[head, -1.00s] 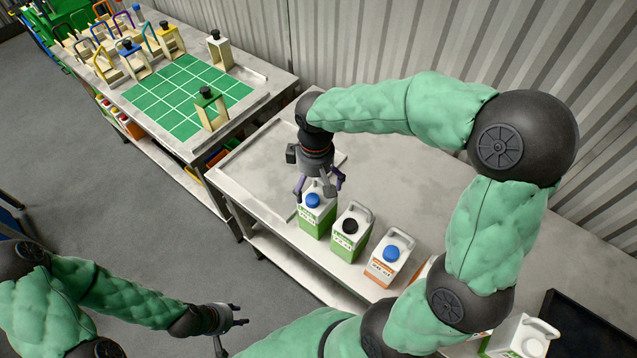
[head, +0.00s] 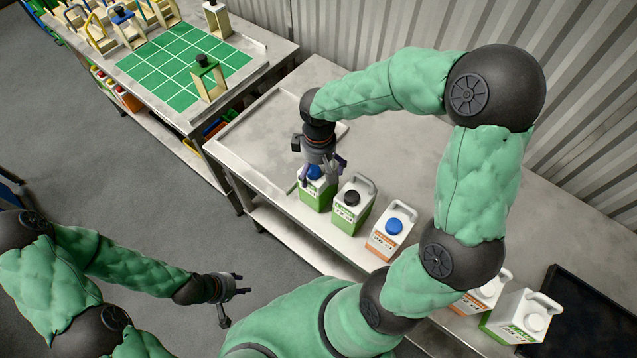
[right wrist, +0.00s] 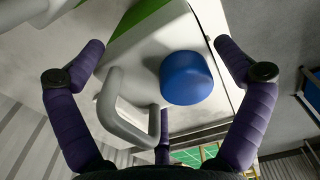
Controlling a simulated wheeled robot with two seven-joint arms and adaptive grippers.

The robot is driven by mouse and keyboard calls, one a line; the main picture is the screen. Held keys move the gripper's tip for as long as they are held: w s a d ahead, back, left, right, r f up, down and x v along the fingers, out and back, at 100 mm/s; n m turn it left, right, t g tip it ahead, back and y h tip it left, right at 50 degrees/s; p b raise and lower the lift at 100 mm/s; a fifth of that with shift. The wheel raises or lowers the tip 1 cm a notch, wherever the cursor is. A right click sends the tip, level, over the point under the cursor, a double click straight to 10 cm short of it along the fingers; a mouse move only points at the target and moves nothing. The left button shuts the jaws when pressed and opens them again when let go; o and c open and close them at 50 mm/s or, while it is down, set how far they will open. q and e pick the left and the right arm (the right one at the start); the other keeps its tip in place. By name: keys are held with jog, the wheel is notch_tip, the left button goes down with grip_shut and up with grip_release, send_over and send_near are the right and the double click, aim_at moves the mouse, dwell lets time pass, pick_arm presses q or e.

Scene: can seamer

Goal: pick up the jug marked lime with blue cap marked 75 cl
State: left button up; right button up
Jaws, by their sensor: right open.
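The white jug with a green label and blue cap (head: 312,196) stands at the left end of a row on the near edge of the bench; its print is too small to read. My right gripper (head: 322,176) is open just above its top. In the right wrist view, the same jug's blue cap (right wrist: 186,78) and white handle (right wrist: 112,105) lie between the spread purple fingers, with no clear grip on either. My left gripper (head: 238,296) is open and empty, away from the bench over the floor.
To the right stand a green-label jug with black cap (head: 350,208) and an orange-label jug with blue cap (head: 388,238). Beyond my arm are another orange-label jug (head: 484,297), a green-label jug (head: 522,317) and a dark tray (head: 580,305). The bench behind is clear.

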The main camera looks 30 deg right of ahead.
jog(key=shift+s+f, duration=0.1)
jog(key=shift+f, duration=0.15)
jog(key=c, duration=1.5)
jog(key=shift+o, duration=0.2)
jog(key=shift+r, duration=0.15)
